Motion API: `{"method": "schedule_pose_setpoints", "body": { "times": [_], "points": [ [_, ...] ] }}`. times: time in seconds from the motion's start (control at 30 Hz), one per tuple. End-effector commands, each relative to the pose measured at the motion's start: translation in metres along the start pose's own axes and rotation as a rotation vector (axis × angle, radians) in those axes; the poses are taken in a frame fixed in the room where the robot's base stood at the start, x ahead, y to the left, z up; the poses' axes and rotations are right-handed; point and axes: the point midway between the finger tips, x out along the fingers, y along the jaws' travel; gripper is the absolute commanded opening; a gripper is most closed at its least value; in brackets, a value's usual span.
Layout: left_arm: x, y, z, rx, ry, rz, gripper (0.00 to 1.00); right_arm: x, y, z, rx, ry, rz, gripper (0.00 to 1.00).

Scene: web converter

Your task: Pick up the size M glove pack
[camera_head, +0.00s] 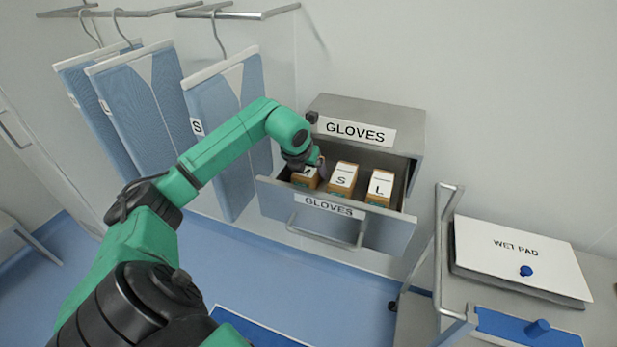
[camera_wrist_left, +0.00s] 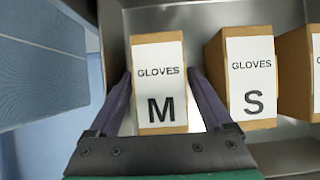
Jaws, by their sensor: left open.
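The size M glove pack (camera_wrist_left: 159,88) is a brown box with a white label reading GLOVES M. In the head view the M pack (camera_head: 306,179) is the leftmost pack in the open drawer, partly covered by my gripper. My left gripper (camera_wrist_left: 158,85) is open, with one finger on each side of the M pack; whether they touch it I cannot tell. In the head view the left gripper (camera_head: 313,163) reaches down into the drawer. My right gripper is not in view.
The S pack (camera_wrist_left: 252,80) stands close to the right of the M pack, and the L pack (camera_head: 380,187) beyond it. The open GLOVES drawer (camera_head: 378,232) has a handle. Hanging blue garments (camera_head: 230,150) are at left; a WET PAD box (camera_head: 515,255) is at right.

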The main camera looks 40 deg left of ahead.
Motion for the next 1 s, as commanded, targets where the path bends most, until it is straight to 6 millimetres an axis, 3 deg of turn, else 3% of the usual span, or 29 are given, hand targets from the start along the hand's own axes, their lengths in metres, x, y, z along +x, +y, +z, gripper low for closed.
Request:
{"method": "schedule_pose_setpoints", "body": {
  "times": [0.33, 0.37, 0.53, 0.77, 0.9, 1.0],
  "points": [
    [0.001, 0.0, -0.001, 0.0, 0.0, 0.0, 0.84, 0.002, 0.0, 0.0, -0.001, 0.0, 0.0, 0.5],
    [0.001, 0.0, -0.001, 0.0, 0.0, 0.0, 0.76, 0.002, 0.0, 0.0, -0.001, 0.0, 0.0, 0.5],
    [0.001, 0.0, -0.001, 0.0, 0.0, 0.0, 0.11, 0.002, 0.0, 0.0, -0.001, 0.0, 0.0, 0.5],
    [0.0, 0.0, 0.0, 0.0, -0.001, 0.0, 0.1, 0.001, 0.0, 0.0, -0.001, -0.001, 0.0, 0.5],
    [-0.007, 0.0, 0.004, -0.001, 0.0, -0.001, 0.1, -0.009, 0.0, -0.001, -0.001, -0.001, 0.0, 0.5],
    [-0.015, 0.0, 0.011, -0.001, -0.008, -0.001, 0.1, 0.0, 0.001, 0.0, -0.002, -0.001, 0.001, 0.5]
  ]
}}
